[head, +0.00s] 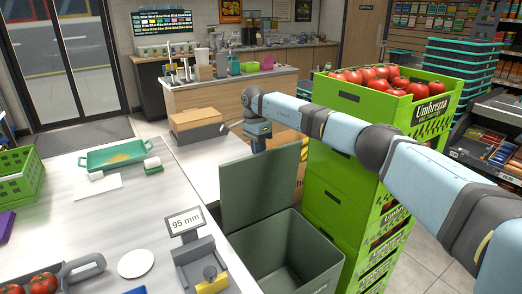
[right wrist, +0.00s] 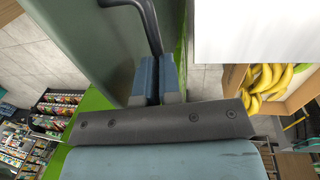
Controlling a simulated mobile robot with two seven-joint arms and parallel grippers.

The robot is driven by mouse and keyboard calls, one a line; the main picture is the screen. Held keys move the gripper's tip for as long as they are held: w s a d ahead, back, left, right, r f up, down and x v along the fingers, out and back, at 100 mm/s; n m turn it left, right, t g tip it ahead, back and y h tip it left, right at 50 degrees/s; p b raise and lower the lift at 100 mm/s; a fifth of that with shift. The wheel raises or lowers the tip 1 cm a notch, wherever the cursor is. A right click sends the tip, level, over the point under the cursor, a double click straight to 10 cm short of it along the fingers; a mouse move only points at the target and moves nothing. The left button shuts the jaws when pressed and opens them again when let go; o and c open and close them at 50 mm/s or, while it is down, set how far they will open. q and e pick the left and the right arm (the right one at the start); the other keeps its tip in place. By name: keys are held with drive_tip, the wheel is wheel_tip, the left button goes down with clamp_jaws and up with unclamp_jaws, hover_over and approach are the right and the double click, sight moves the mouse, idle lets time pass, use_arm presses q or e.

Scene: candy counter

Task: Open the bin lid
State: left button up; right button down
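The grey-green bin (head: 318,262) stands in the lower middle of the head view, its top open and its dark inside showing. Its lid (head: 262,187) stands nearly upright at the bin's far side. My right arm reaches across from the right, and my right gripper (head: 259,143) is at the lid's top edge, its fingertips partly hidden there. In the right wrist view the lid (right wrist: 80,45) fills the upper left, with a dark bar handle (right wrist: 150,25) running down to my right gripper's blue fingers (right wrist: 157,80). The fingers look closed around the handle's end. My left gripper is not in view.
Stacked green crates (head: 335,190) with tomatoes on top stand right of the bin, under my right arm. A white counter (head: 130,215) with a scale (head: 200,262) lies left. In the right wrist view, bananas (right wrist: 268,80) lie in a wooden box at right.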

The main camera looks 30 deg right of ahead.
drive_tip(key=f, duration=0.2)
drive_tip(key=shift+s+a+f, duration=0.3)
drive_tip(key=shift+a, duration=0.05)
drive_tip(key=c, duration=1.2)
unclamp_jaws()
drive_tip(key=shift+o, duration=0.2)
wheel_tip(320, 180, up, 16)
drive_tip(key=w+p, duration=0.1)
drive_tip(key=w, duration=0.1)
drive_tip(key=shift+w+d, duration=0.25)
drive_tip(key=shift+w, duration=0.05)
